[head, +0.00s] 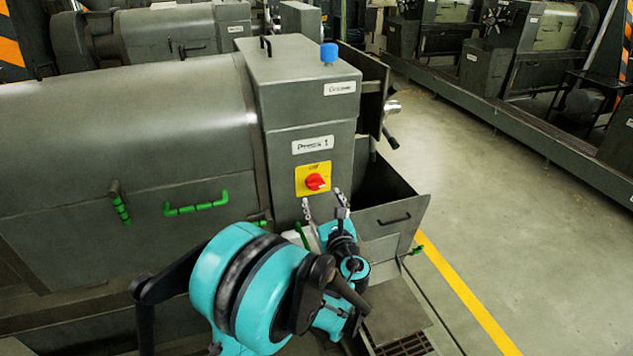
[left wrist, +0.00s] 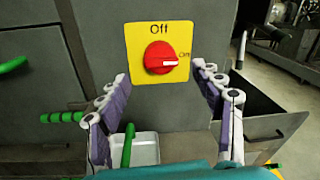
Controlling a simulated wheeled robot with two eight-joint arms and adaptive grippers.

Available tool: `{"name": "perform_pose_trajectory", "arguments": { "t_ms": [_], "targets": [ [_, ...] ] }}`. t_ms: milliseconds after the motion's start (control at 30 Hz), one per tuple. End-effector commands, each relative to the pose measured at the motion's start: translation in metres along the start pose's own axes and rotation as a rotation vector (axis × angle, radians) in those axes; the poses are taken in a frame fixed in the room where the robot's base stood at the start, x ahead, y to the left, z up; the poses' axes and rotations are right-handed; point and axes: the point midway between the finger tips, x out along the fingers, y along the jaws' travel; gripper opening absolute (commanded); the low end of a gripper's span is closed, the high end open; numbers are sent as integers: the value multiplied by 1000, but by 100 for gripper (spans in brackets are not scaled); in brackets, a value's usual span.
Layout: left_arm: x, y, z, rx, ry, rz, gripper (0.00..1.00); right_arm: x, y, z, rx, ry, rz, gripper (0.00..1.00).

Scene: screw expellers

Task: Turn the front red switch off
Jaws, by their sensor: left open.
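The red switch (head: 315,182) is a round knob on a yellow plate on the front of the grey press housing. In the left wrist view the red switch (left wrist: 160,58) has its white mark pointing right, at the word "On"; "Off" is printed above it. My left gripper (head: 322,200) is open and empty, just below and in front of the switch. In the left wrist view its purple-padded fingers (left wrist: 157,76) spread to either side, below the knob, and appear apart from it. My right gripper is not in view.
An open grey bin (head: 388,218) with a black handle sits right of the switch. Green handles (head: 196,205) stick out on the left. A white tray (left wrist: 143,148) lies below the switch. Clear floor lies right, beyond a yellow line (head: 465,293).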

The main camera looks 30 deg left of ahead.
Motion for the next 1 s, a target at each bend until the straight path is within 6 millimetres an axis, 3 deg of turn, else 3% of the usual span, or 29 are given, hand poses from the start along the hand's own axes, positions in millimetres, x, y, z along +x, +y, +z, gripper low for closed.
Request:
{"name": "perform_pose_trajectory", "arguments": {
  "t_ms": [400,767,800,967,1000],
  "targets": [
    [63,1,-1,-1,0,2,66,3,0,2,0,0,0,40],
    [72,0,0,-2,1,1,66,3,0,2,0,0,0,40],
    [72,0,0,-2,1,1,63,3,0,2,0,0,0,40],
    [72,0,0,-2,1,1,21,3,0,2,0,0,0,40],
    [72,1,0,-2,1,1,17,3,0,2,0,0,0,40]
  ]
}}
